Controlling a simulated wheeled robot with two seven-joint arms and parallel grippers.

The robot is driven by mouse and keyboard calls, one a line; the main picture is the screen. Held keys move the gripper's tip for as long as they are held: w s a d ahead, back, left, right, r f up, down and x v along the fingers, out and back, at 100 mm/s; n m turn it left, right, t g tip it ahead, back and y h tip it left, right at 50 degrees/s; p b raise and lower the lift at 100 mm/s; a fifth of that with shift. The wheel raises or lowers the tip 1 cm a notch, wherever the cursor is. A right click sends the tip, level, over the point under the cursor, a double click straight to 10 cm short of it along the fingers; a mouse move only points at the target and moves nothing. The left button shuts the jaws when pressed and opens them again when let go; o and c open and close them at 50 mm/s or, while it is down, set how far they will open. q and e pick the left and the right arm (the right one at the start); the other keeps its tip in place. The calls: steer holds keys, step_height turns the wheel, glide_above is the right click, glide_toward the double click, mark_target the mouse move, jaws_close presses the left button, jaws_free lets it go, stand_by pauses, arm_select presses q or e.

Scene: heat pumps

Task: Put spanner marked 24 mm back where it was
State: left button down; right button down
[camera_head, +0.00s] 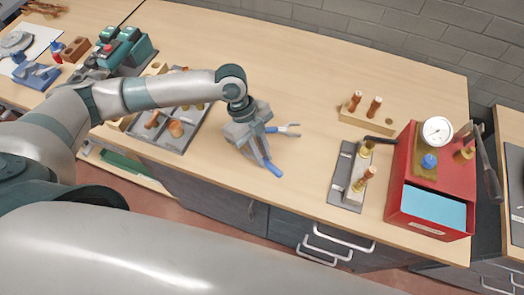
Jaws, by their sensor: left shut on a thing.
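My left gripper (257,150) is over the middle of the wooden table, pointing down towards its front part. It is shut on a tool. A grey open-ended spanner head (291,129) with a blue part behind it sticks out to the right of the gripper. A blue handle-like end (274,169) shows below the gripper. I cannot tell whether both ends belong to one tool, or whether it touches the table. No 24 mm marking is readable. The gripper hides the middle of the tool. My right gripper is not in view.
A grey tray (184,145) with copper parts lies left of the gripper. To the right are a dark plate (340,178) with brass fittings, a wooden block (364,119) with copper pieces, and a red box (397,205) with a gauge. The table behind the gripper is clear.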

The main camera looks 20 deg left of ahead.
arm_select(q)
steer(key=shift+f, duration=0.15)
steer(key=shift+f, duration=0.15)
steer(key=c, duration=1.7)
jaws_free()
steer(key=shift+r, duration=0.2)
steer(key=b+v, duration=0.3)
steer(key=v, duration=0.9)
steer(key=shift+d, duration=0.1)
